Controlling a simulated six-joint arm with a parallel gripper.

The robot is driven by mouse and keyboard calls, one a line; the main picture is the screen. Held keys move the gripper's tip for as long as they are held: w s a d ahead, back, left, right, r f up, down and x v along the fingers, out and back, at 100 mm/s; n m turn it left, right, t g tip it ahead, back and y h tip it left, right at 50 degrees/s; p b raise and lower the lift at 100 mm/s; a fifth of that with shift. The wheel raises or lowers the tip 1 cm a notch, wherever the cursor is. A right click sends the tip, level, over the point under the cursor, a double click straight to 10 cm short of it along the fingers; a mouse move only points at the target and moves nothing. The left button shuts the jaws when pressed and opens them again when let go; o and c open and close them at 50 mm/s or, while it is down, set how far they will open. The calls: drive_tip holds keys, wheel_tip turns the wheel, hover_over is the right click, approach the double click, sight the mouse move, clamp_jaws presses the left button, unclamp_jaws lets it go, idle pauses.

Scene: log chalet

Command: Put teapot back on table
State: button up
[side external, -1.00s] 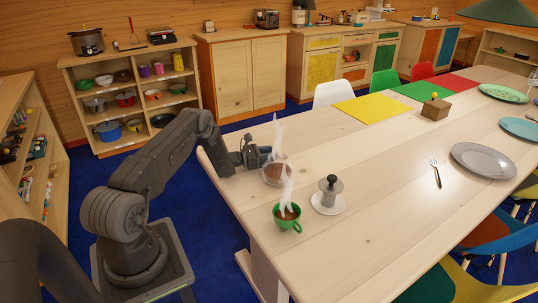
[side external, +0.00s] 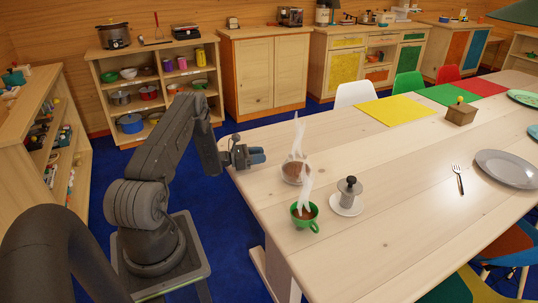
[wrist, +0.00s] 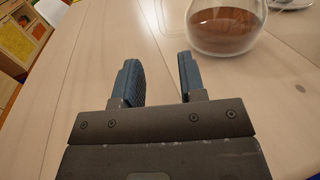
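The glass teapot (side external: 296,172) with brown liquid stands upright on the wooden table (side external: 400,190), near its left end, and steam rises above it. In the wrist view the round glass teapot (wrist: 226,27) is at the top right, cut off by the frame edge, so its lid and handle are not seen there. My gripper (side external: 262,155) is just left of the teapot, apart from it. In the wrist view the two blue fingers of my gripper (wrist: 160,78) are spread, with only bare table between them.
A green cup (side external: 304,214) of brown drink steams in front of the teapot. A metal coffee filter (side external: 348,191) on a white saucer stands to its right. A yellow mat (side external: 395,111), wooden box (side external: 461,115), fork (side external: 458,178) and grey plate (side external: 507,168) lie farther right. The middle table is clear.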

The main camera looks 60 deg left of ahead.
drive_tip(key=w+d+r+m+g+h, duration=0.2)
drive_tip(key=d+r+m, duration=0.1)
drive_tip(key=d+r, duration=0.1)
drive_tip(key=w+d+r+m+g+h, duration=0.1)
drive_tip(key=d+r+m+h, duration=0.1)
drive_tip(key=d+r, duration=0.2)
drive_tip(key=w+d+r+m+g+h, duration=0.2)
drive_tip(key=d+r+m, duration=0.1)
drive_tip(key=d+r, duration=0.1)
drive_tip(key=shift+w+d+r+m+g, duration=0.1)
drive_tip(key=shift+w+r+m+g, duration=0.2)
drive_tip(key=shift+r, duration=0.35)
drive_tip(key=s+d+r+m+g, duration=0.2)
drive_tip(key=d+r+m+g, duration=0.4)
drive_tip(key=d+r+m, duration=0.5)
drive_tip(key=s+d+r+m+g+y, duration=0.45)
drive_tip(key=s+d, duration=0.55)
drive_tip(key=d, duration=0.5)
drive_tip(key=s+d+r+m+t+y, duration=0.1)
drive_tip(key=s+m+t+y, duration=0.1)
drive_tip(key=s, duration=0.5)
drive_tip(key=s+d+r+m+t+y, duration=0.1)
drive_tip(key=s+m+t+y, duration=0.1)
drive_tip(key=s+m+y, duration=0.2)
drive_tip(key=shift+s+d+r+m, duration=0.35)
drive_tip(key=shift+s+r+m, duration=0.05)
drive_tip(key=shift+s+m, duration=1.15)
